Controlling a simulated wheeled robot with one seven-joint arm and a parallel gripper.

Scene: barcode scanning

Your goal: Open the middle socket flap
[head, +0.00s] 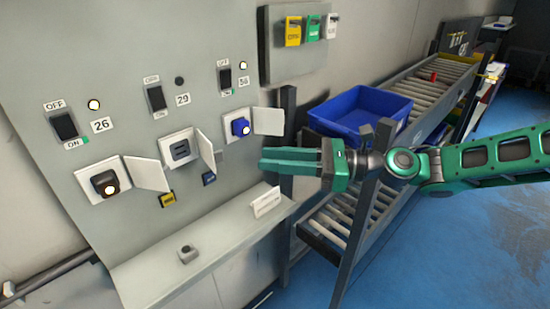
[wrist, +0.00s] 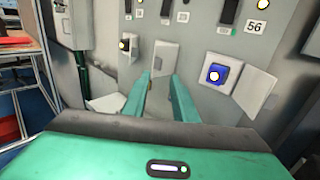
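The middle socket (head: 181,150), under label 29, shows a dark empty face in the head view. Its white flap (head: 206,149) stands swung out from the panel on the socket's right side. In the wrist view the middle flap (wrist: 164,58) is seen beyond and between my fingertips, and the socket face is mostly hidden. My gripper (head: 262,159) is in front of the panel, to the right of and apart from the middle flap. Its two green fingers (wrist: 160,76) are parted with nothing between them.
The left socket holds a black plug (head: 105,183), with its flap (head: 147,173) open. The right socket holds a blue plug (head: 240,127), with its flap (head: 268,121) open near my fingers. A grey ledge (head: 200,243) juts out below. A blue bin (head: 360,105) stands behind my gripper.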

